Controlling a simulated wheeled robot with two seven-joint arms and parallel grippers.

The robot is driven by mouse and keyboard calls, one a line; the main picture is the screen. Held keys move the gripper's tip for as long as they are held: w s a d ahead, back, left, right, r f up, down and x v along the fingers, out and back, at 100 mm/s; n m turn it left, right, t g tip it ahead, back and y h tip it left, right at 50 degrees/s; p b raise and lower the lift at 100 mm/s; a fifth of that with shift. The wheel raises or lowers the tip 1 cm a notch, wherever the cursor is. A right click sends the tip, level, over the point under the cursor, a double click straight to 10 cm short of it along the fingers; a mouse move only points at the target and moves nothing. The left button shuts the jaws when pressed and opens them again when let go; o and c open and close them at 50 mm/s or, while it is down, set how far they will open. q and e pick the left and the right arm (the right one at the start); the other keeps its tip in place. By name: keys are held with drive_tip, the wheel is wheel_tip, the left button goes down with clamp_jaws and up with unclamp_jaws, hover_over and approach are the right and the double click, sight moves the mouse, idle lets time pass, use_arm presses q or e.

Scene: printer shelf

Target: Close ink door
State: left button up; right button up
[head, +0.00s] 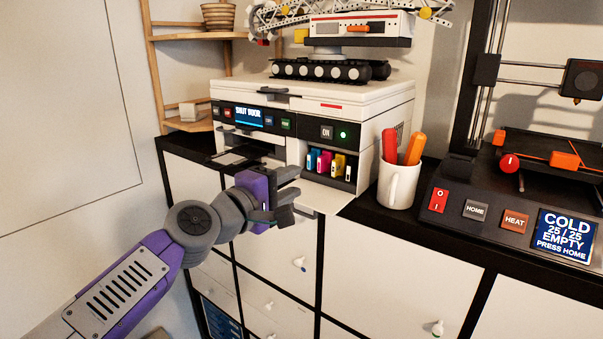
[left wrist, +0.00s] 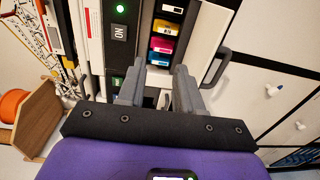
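The white printer (head: 310,92) stands on the cabinet, and its screen (head: 243,116) reads "SHUT DOOR". Its ink door (head: 326,198) is open, folded down below the bay of coloured ink cartridges (head: 330,163). In the left wrist view the door (left wrist: 207,40) lies beside the cartridges (left wrist: 163,45), with a dark grey handle (left wrist: 219,68) along its edge. My left gripper (head: 291,185) is in front of the printer, to the left of the door, partly covering it. In the left wrist view its fingers (left wrist: 159,70) are apart with nothing between them. My right gripper is not in view.
A white mug (head: 398,186) with red and orange sticks stands right of the printer. A 3D printer (head: 520,185) is farther right. A model crawler machine (head: 330,68) sits on top of the printer. The space before the cabinet drawers looks free.

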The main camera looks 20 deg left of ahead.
sight(302, 203)
use_arm(q)
drive_tip(key=shift+p+x, duration=0.45)
drive_tip(key=shift+x, duration=1.75)
drive_tip(key=shift+c, duration=0.3)
drive_tip(key=shift+f, duration=0.1)
clamp_jaws()
